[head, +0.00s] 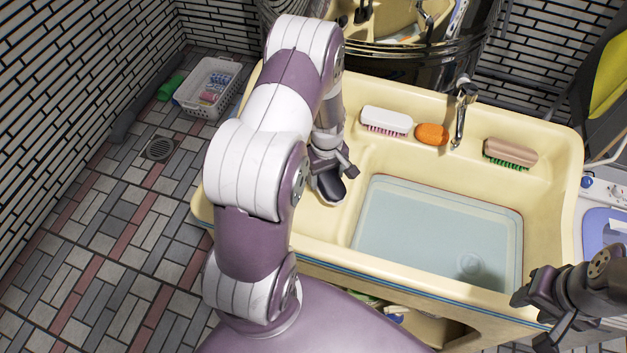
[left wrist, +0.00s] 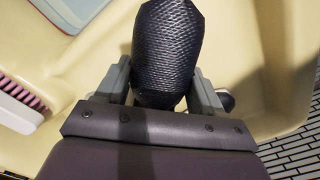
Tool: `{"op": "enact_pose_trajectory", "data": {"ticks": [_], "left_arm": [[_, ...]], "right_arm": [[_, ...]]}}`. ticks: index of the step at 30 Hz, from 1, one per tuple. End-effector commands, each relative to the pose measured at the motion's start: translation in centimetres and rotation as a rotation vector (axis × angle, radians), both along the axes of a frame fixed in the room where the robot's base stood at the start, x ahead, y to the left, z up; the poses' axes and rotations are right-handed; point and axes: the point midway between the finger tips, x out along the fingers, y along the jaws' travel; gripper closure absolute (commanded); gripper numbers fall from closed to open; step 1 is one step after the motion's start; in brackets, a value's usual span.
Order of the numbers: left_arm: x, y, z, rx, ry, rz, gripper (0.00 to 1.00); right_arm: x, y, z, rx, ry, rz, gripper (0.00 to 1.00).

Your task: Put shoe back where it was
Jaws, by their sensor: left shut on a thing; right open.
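A dark shoe (head: 329,188) is at the left ledge of the cream sink (head: 549,215). In the left wrist view the shoe (left wrist: 168,45) shows a black woven surface between the two grey fingers. My left gripper (head: 334,165) points down and is shut on the shoe; its fingers (left wrist: 162,82) press on both sides. Whether the shoe touches the ledge I cannot tell. A small dark and pale piece (left wrist: 227,101) shows beside one finger; I cannot tell what it is. My right gripper (head: 530,309) is open and empty at the sink's front right.
A white brush (head: 386,121), an orange soap (head: 432,134) and a brown brush (head: 511,152) lie along the back ledge by the faucet (head: 461,111). The basin (head: 437,235) holds water. A white basket (head: 208,87) stands on the floor at the back left.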

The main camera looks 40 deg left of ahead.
Motion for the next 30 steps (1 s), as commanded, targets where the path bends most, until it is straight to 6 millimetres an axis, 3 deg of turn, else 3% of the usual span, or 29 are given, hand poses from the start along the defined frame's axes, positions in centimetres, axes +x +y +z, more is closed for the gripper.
{"op": "enact_pose_trajectory", "data": {"ticks": [3,6,13,24,25,27,30], "left_arm": [[-0.2,2.4,-1.3,0.000,0.000,0.001,0.81],[-0.3,3.2,-2.0,0.000,-0.001,-0.002,0.81],[-0.3,3.3,-5.7,0.000,0.000,-0.003,0.81],[-0.2,3.3,-6.4,0.001,-0.003,-0.003,0.81],[-0.3,3.3,-6.4,0.000,-0.001,-0.004,0.29],[-0.3,3.3,-6.3,0.000,-0.001,-0.004,0.07],[-0.3,3.3,-6.3,0.000,-0.001,-0.004,0.07]], "right_arm": [[0.0,0.0,0.4,0.000,0.000,0.000,0.57],[0.0,0.0,0.5,0.000,0.000,0.000,0.57],[0.0,0.0,1.1,0.000,0.000,0.000,0.57],[0.0,0.0,0.6,0.000,0.000,0.000,0.57],[0.0,0.0,0.6,0.000,0.000,0.000,0.57],[0.0,0.0,0.7,0.000,0.000,0.000,0.57],[0.0,0.0,0.7,0.000,0.000,0.000,0.57]]}}
